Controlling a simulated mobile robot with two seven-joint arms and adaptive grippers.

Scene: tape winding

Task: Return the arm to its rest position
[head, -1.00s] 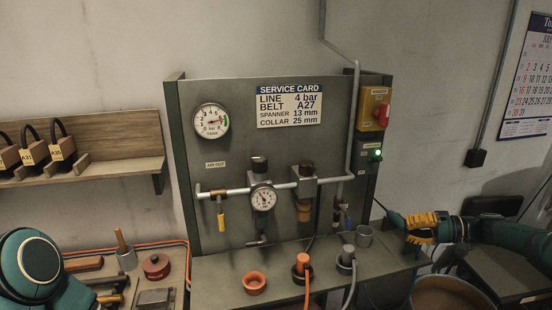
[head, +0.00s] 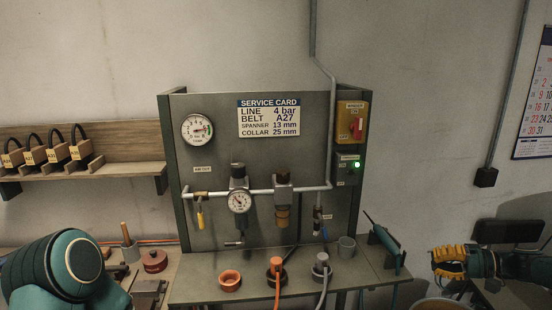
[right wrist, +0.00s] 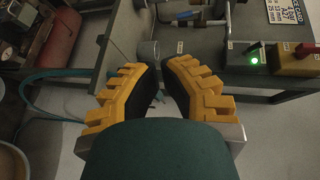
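My right gripper (head: 436,262), with yellow ridged fingers, is at the right in the head view, to the right of the bench end. In the right wrist view its fingertips (right wrist: 160,66) are a little apart, with nothing between them. A teal pen-like tool (head: 383,232) leans at the right end of the bench, apart from the gripper. A teal hose (right wrist: 60,76) shows at the left in the right wrist view. A teal link of my left arm fills the lower left of the head view; the left gripper is out of view.
The grey bench (head: 340,275) carries an orange cup (head: 230,280), hose plugs and a grey cup (head: 346,248). Its back panel (head: 225,150) holds gauges, pipes and a yellow switch box (head: 351,122). A round bin (head: 440,304) is below the right gripper. A wooden shelf (head: 120,169) is at left.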

